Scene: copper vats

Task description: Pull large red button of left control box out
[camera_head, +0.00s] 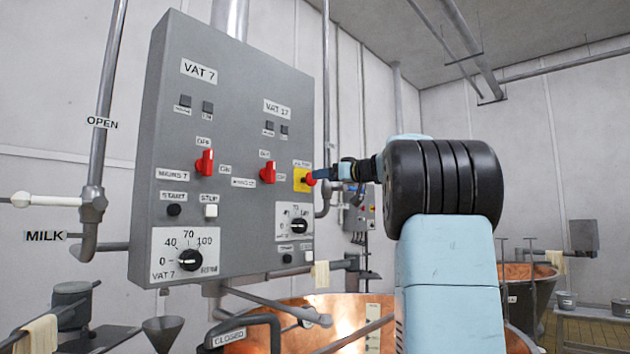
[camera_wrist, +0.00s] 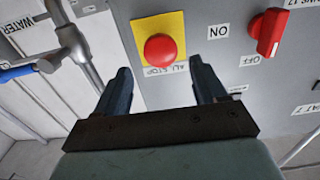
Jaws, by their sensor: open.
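The large red button (camera_wrist: 161,49) sits on a yellow plate (camera_wrist: 177,24) marked "ALL STOP" on the grey control box (camera_head: 235,80). In the head view the red button (camera_head: 310,179) shows at the box's right edge, next to my gripper (camera_head: 322,174). In the wrist view my gripper (camera_wrist: 162,80) is open, its two dark fingers apart. The button lies beyond the fingertips, between their lines, and nothing is between the fingers. The gap from fingertips to button is hard to judge.
A red switch (camera_wrist: 268,33) is on the panel right of the button in the wrist view. A pipe with a blue handle (camera_wrist: 18,72) is at the left. In the head view, copper vats (camera_head: 340,312) stand below, and another control box (camera_head: 359,212) is farther back.

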